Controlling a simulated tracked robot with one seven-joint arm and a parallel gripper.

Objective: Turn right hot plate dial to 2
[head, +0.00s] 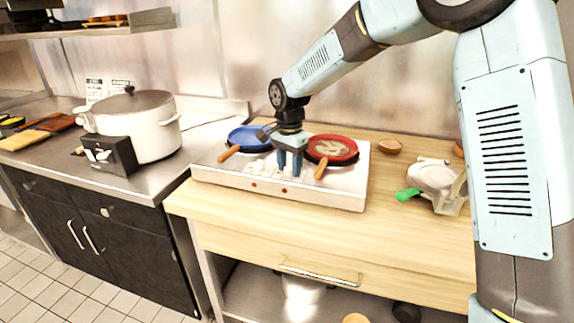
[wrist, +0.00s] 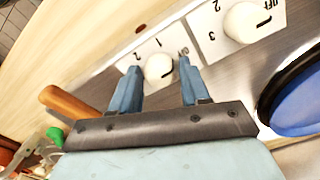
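The white hot plate (head: 335,195) stands on the wooden counter. A blue pan (head: 248,138) is on its left and a red pan (head: 333,147) with food on its right. My gripper (head: 289,174) points down at the hot plate between the pans. In the wrist view its two blue fingers (wrist: 156,88) are apart, one on each side of the white right dial (wrist: 158,69). Labels 2, 1 and OFF show around this dial; its exact setting is unclear. I cannot tell whether the fingers touch it. The left dial (wrist: 248,22) is to the right in the wrist view.
The red pan's orange handle (wrist: 68,102) lies close to one finger in the wrist view. The blue pan (wrist: 296,98) is on the other side. A white pot (head: 140,125) stands on the left counter. A white appliance with a green handle (head: 408,194) stands to the right.

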